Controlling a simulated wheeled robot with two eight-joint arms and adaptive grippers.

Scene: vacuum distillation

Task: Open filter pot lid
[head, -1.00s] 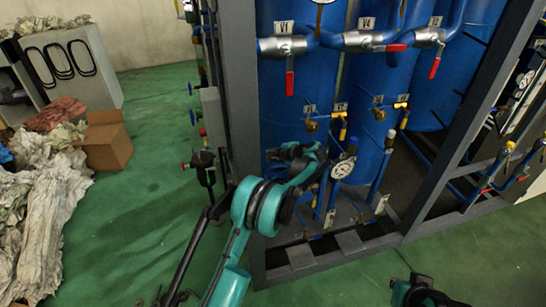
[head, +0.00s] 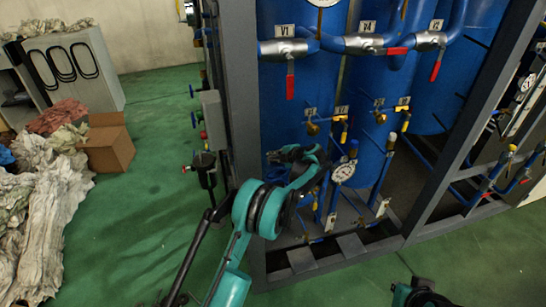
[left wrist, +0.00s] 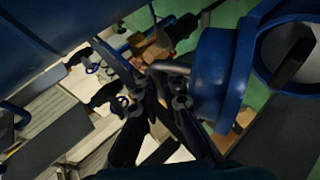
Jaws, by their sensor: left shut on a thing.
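My left gripper (head: 278,156) is at the front of the blue equipment rack, low beside the large blue tank (head: 285,110). In the left wrist view its two dark fingers (left wrist: 158,98) are shut, with a short grey bar (left wrist: 168,67) at their tips. The bar runs to a blue flanged cylinder, apparently the filter pot (left wrist: 212,75). In the head view the pot is not clearly visible.
A pressure gauge (head: 343,172) and thin blue pipes stand close right of my left wrist. Red-handled valves (head: 290,86) hang above. A grey rack post (head: 238,110) is to the left. The green floor (head: 150,200) is clear left of the rack, up to a cardboard box (head: 110,148).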

